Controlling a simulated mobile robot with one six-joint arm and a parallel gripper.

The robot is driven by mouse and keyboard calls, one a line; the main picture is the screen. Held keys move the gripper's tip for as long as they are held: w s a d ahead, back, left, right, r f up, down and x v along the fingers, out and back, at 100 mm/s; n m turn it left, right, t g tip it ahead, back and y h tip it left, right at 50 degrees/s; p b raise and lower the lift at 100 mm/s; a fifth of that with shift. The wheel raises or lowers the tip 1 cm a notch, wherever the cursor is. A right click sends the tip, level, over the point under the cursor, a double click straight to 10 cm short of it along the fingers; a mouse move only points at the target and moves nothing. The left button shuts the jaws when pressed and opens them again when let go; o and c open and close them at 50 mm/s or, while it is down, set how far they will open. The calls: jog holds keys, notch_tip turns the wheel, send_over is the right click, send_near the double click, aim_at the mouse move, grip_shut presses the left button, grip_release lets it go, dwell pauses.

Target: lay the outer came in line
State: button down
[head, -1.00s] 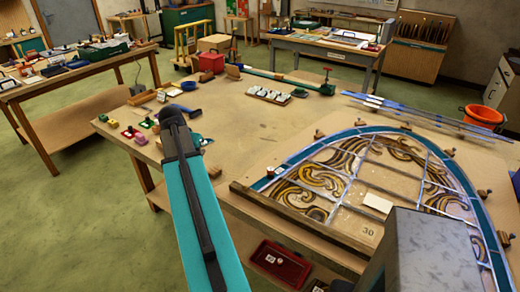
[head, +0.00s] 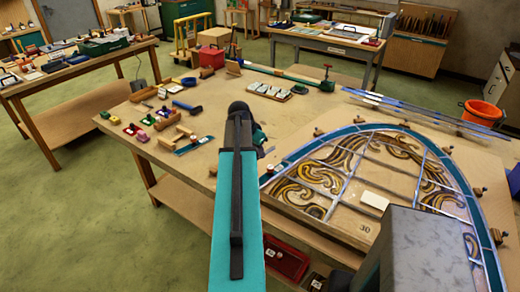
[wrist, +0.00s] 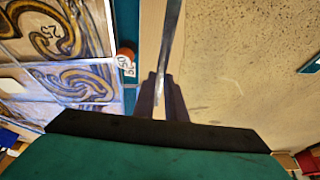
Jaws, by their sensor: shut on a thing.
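My gripper (wrist: 160,98) is shut on a thin silver-grey strip, the outer came (wrist: 171,40), in the wrist view. The came stretches away from the fingers to the top edge of the picture, so its far end is out of view. The leaded panel (head: 345,166) lies on the bench in the head view, arched, with swirled amber glass and a teal border (head: 455,172). In the wrist view, the panel's glass (wrist: 75,80) is left of the came, with a pale strip of board between them. My arm hides the gripper and held came in the head view.
Wooden pegs (head: 479,191) stand around the arch. Long metal strips (head: 420,112) lie behind it. Small tools and colored blocks (head: 140,128) sit at the bench's left. An orange bucket (head: 482,112) is at right. Bare bench (head: 285,112) shows behind the panel.

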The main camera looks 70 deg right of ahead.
jog(key=shift+w+a+f, duration=0.1)
jog(key=shift+w, duration=0.05)
jog(key=shift+f, duration=0.15)
jog(key=shift+w+f+b, duration=0.1)
jog(key=shift+f+b, duration=1.8)
jog(key=shift+f, duration=0.7)
jog(key=shift+f, duration=0.1)
jog(key=c, duration=1.4)
grip_release()
jog(key=o, duration=0.6)
jog(key=shift+c, duration=0.2)
